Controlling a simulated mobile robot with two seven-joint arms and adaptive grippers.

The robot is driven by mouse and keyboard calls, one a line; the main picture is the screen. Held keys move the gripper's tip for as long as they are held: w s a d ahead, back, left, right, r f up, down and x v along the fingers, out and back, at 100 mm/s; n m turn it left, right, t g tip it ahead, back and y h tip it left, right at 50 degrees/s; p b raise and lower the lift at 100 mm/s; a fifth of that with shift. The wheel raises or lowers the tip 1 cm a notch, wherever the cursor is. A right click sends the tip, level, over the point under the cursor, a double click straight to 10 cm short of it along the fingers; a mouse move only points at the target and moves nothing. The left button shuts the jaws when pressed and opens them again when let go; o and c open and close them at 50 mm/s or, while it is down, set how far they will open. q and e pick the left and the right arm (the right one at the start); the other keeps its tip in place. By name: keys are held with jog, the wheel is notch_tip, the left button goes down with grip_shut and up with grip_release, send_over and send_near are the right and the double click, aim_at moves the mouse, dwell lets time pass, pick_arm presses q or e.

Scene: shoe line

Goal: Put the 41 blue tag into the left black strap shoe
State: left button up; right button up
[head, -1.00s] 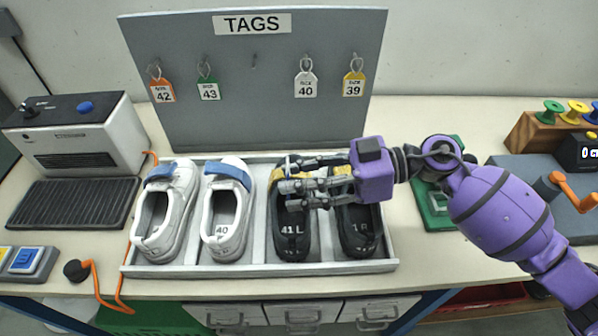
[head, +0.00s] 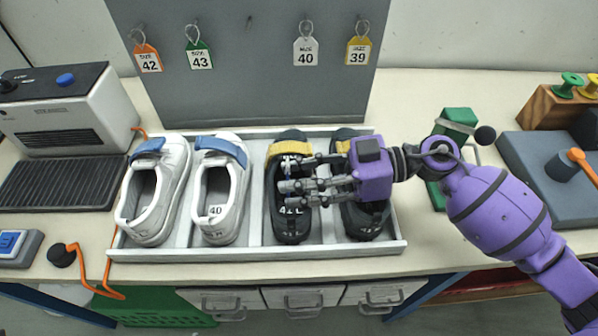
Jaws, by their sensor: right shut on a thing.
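The left black strap shoe (head: 290,229) has a yellow strap and a "41 L" label, and sits in the third bay of the white tray (head: 262,253). My right gripper (head: 290,184) comes in from the right, with its fingertips over this shoe's opening. It is shut on the 41 blue tag, of which only a small white and blue bit (head: 286,166) shows by the fingertips; the fingers hide the rest. I cannot tell whether the tag touches the shoe. The right black strap shoe (head: 366,222) stands beside it, partly under my gripper. My left gripper is not in view.
Two white shoes with blue straps, one (head: 156,190) at far left and one (head: 219,190) labelled 40, fill the tray's left bays. Behind, the grey board (head: 250,85) holds orange, green, white and yellow tags. A green stapler-like thing (head: 457,122) lies right of the tray.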

jog(key=shift+s+d+f, duration=0.15)
jog(key=shift+s+f, duration=0.05)
jog(key=shift+f, duration=0.85)
jog(key=o, duration=0.9)
jog(key=shift+f, duration=0.1)
jog(key=r, duration=0.8)
jog(key=w+r, duration=0.1)
jog(key=r, duration=0.3)
jog(key=shift+r, duration=0.15)
jog(key=shift+s, duration=0.15)
